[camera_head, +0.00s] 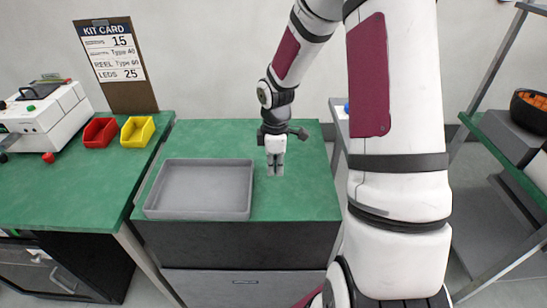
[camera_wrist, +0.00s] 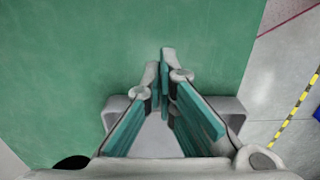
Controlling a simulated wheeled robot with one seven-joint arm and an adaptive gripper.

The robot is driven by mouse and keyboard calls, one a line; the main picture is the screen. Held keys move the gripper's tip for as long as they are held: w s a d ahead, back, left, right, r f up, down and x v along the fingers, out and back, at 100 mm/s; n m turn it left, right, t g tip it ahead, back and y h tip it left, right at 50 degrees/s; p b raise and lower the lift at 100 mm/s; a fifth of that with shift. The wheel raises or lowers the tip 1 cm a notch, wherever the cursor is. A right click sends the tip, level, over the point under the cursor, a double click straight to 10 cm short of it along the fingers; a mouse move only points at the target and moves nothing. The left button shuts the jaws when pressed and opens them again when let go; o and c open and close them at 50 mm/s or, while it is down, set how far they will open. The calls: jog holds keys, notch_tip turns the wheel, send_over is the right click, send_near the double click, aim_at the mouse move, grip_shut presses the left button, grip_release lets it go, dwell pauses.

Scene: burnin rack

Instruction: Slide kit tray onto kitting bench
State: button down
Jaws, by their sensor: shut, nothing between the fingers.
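The kit tray (camera_head: 200,213) is a shallow grey rectangular tray, empty. It lies on the left part of a green-topped cabinet (camera_head: 290,200) in the head view. The kitting bench (camera_head: 70,190) is likely the green bench on the left, beside the kit card. My gripper (camera_head: 275,172) points down over the green top, to the right of the tray and apart from it. In the wrist view my gripper (camera_wrist: 165,65) is shut and empty above bare green surface. The tray does not show in the wrist view.
A red bin (camera_head: 99,133), a yellow bin (camera_head: 138,131) and a white machine (camera_head: 45,118) stand on the left bench. A kit card board (camera_head: 115,65) stands behind them. A shelf rack (camera_head: 500,150) is at the right. The cabinet's right part is clear.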

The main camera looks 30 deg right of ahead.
notch_tip(320, 180, down, 4)
jog(key=shift+r, duration=0.15)
jog(key=shift+w+a, duration=0.3)
jog(key=shift+a, duration=0.25)
jog(key=shift+w+a, duration=0.3)
jog(key=shift+a, duration=0.2)
jog(key=shift+w+a, duration=0.45)
jog(key=shift+a, duration=0.2)
